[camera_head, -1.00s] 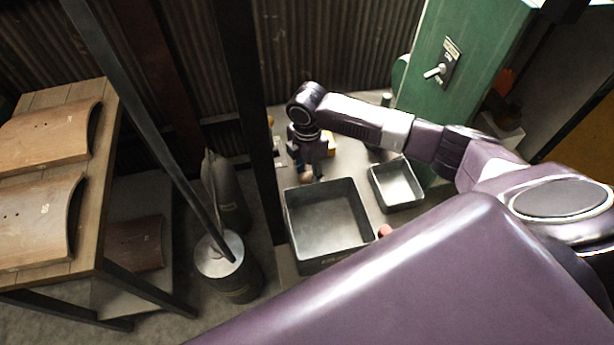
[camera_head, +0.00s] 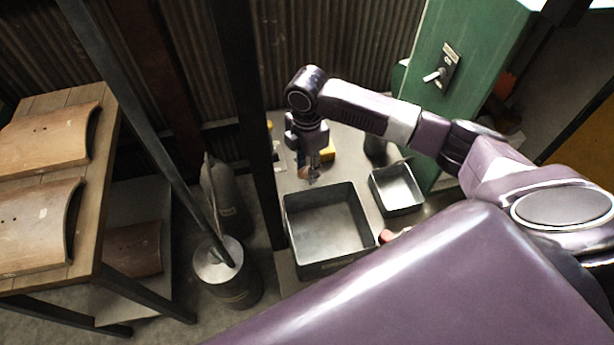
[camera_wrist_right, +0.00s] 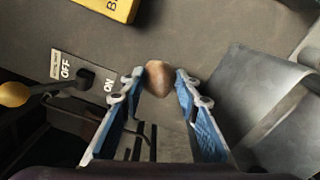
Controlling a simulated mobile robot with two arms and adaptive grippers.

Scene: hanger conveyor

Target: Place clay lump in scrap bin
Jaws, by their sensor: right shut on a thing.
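A brown, rounded clay lump (camera_wrist_right: 157,78) is held between the blue-padded fingers of my right gripper (camera_wrist_right: 158,84) in the right wrist view. In the head view the right gripper (camera_head: 313,178) hangs just behind the far rim of a large grey open bin (camera_head: 338,268). The lump is too small there to make out clearly. A smaller grey bin (camera_head: 397,208) stands to its right. No label shows which is the scrap bin. A grey bin wall (camera_wrist_right: 250,95) is right of the gripper in the wrist view. My left gripper is not in view.
A yellow block (camera_head: 328,153) sits behind the gripper. An ON/OFF lever with a yellow knob (camera_wrist_right: 14,93) is left of the gripper in the wrist view. A dark post (camera_head: 252,120) stands left of the bench, and a green cabinet (camera_head: 425,100) stands right.

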